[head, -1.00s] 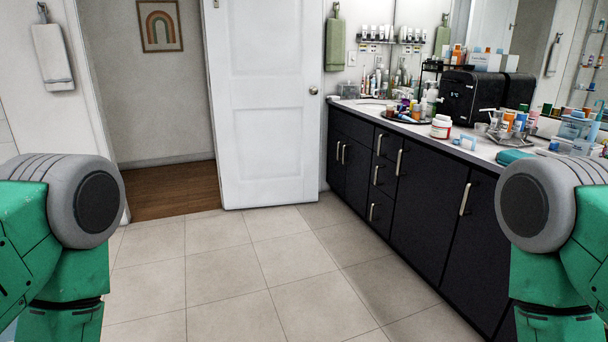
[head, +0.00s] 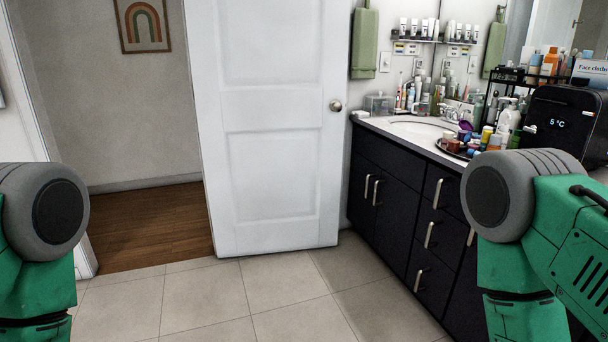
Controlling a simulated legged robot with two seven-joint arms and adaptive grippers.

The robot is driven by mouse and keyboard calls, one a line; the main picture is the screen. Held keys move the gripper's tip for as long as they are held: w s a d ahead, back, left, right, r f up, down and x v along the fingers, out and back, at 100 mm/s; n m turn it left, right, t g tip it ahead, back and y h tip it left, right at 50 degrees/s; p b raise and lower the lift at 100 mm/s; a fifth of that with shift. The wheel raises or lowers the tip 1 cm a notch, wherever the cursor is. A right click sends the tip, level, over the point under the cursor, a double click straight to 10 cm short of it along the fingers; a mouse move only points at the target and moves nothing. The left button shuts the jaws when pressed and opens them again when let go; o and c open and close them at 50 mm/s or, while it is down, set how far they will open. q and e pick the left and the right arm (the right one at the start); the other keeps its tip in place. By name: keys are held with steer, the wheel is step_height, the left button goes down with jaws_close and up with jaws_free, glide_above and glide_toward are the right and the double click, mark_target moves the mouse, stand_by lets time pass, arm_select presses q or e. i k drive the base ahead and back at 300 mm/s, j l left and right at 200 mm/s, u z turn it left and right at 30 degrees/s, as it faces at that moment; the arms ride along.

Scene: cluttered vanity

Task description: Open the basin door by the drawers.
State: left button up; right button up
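The dark vanity (head: 402,158) runs along the right side. The stack of drawers (head: 434,240) has silver handles and is shut. Another handle shows to its right, partly hidden by my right arm. My arms come in at the left and right edges. Neither gripper is in view.
A white room door (head: 268,130) with a round knob stands open beside the vanity's far end. Tiled floor (head: 290,297) is clear in front of the vanity. The countertop holds bottles, a tray of small items and a black box (head: 558,124).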

mark_target(398, 205)
steer(key=i+z, duration=0.1)
steer(key=i, duration=0.85)
steer(key=i+j+z, duration=0.1)
steer(key=i, duration=0.85)
steer(key=i+j+z, duration=0.15)
steer(key=i+z, duration=0.3)
steer(key=i+j+z, duration=0.2)
steer(key=z, duration=0.25)
steer(key=i+j+z, duration=0.25)
steer(key=z, duration=0.15)
steer(key=i+j+z, duration=0.2)
steer(key=j+z, duration=0.25)
steer(key=i+j+z, duration=0.15)
steer(key=j, duration=0.15)
steer(key=j+z, duration=0.15)
steer(key=j, duration=0.15)
steer(key=i+j+z, duration=0.2)
steer(key=j, duration=0.15)
steer(key=k, duration=0.1)
